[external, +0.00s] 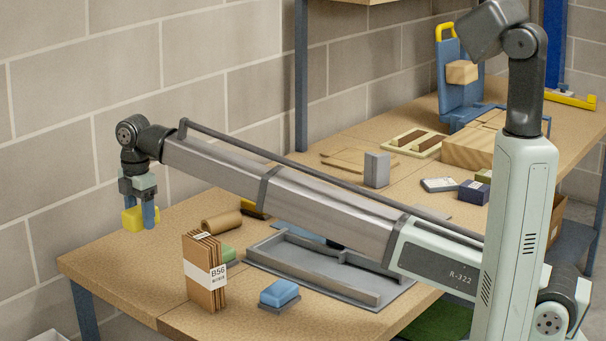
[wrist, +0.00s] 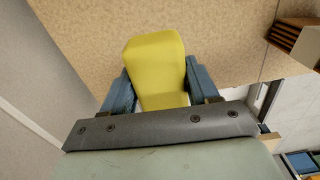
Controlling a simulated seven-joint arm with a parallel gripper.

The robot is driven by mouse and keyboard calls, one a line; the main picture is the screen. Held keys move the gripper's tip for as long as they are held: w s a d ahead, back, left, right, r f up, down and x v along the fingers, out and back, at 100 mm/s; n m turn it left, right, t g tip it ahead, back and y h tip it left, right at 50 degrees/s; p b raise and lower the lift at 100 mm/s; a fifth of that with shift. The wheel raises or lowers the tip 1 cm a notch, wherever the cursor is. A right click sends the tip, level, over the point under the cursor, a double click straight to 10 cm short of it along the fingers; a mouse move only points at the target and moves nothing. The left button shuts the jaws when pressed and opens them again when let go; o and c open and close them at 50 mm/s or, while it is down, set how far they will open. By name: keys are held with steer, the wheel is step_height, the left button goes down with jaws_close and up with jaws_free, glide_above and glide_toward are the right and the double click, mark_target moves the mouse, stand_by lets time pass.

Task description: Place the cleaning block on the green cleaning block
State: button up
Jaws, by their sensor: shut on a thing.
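My gripper (external: 141,219) is shut on a yellow block (wrist: 156,65), the cleaning block, held between the two blue fingers. In the external view the yellow block (external: 130,218) is in the air above the far left part of the wooden table. The green cleaning block (external: 228,253) lies on the table to the right of and lower than my gripper in the picture. It is partly hidden behind the upright cardboard pack. The green block does not show in the wrist view.
The cardboard pack (external: 204,270) labelled B56 stands beside the green block. A brown roll (external: 222,220) lies behind it. A blue block (external: 279,291) on a grey base lies at front, near a grey tray (external: 375,300). The table's left end (external: 110,258) is clear.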

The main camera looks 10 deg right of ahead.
steer(key=s+d+r, duration=0.1)
steer(key=d+r, duration=0.1)
steer(key=d, duration=0.7)
steer(key=s+d+r, duration=0.2)
steer(key=d+r, duration=0.1)
steer(key=d, duration=0.6)
steer(key=shift+n, duration=0.3)
steer(key=shift+w+a+f, duration=0.1)
steer(key=shift+w+f, duration=0.05)
steer(key=shift+f, duration=2.5)
steer(key=shift+w+f, duration=0.15)
steer(key=shift+f, duration=2.45)
steer(key=shift+f, duration=0.1)
steer(key=o, duration=1.1)
step_height(320, 180, up, 12)
steer(key=shift+r, duration=0.15)
